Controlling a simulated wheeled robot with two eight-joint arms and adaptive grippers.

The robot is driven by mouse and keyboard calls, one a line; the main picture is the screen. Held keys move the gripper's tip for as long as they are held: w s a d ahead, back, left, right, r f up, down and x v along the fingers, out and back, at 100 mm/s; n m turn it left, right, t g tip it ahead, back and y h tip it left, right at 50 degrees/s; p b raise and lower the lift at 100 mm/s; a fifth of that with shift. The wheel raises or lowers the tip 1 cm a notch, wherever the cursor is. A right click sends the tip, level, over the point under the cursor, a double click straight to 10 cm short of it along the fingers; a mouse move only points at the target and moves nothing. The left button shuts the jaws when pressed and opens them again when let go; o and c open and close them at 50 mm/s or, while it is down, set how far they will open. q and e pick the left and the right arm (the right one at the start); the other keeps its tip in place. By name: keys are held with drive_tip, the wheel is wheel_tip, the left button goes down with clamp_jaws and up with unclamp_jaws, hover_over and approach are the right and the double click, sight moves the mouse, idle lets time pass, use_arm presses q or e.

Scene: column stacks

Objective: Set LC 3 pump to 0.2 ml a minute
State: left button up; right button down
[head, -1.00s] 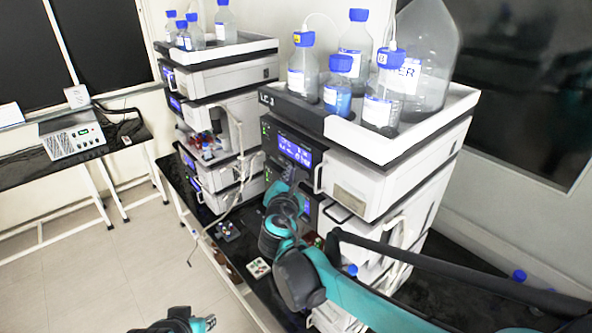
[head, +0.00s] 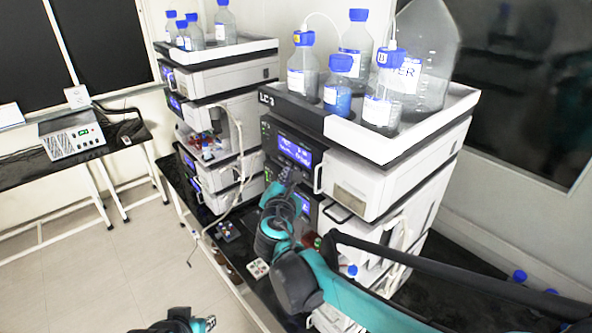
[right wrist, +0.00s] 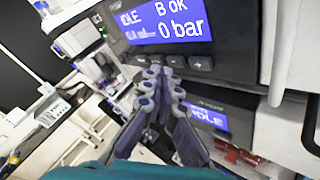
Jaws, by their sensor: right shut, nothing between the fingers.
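The LC 3 stack stands at the centre right, its "LC 3" label (head: 268,98) on the top tray. Its pump display (head: 294,151) is lit blue, with buttons below it. Part of my left arm shows at the bottom edge, without visible fingers.
Several blue-capped bottles stand in the top tray (head: 452,112). A second, similar stack (head: 222,80) stands behind to the left. A white instrument (head: 70,135) stands on the far-left bench. The floor at left is clear.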

drive_tip(key=shift+s+a, duration=0.15)
drive_tip(key=shift+a, duration=0.05)
drive_tip(key=shift+s+a, duration=0.7)
drive_tip(key=shift+a, duration=0.3)
drive_tip(key=shift+s+a, duration=0.7)
drive_tip(key=shift+a, duration=0.25)
drive_tip(key=shift+a, duration=0.1)
idle(0.7)
drive_tip(key=shift+w+d+b, duration=0.2)
drive_tip(key=shift+w+d, duration=0.55)
drive_tip(key=shift+d, duration=0.3)
drive_tip(key=shift+w+d+b, duration=0.2)
drive_tip(key=shift+w+d, duration=0.55)
drive_tip(key=shift+d, duration=0.3)
drive_tip(key=shift+w+d, duration=0.1)
drive_tip(key=shift+d, duration=0.05)
idle(0.7)
drive_tip(key=shift+w+d, duration=0.15)
drive_tip(key=shift+d, duration=0.05)
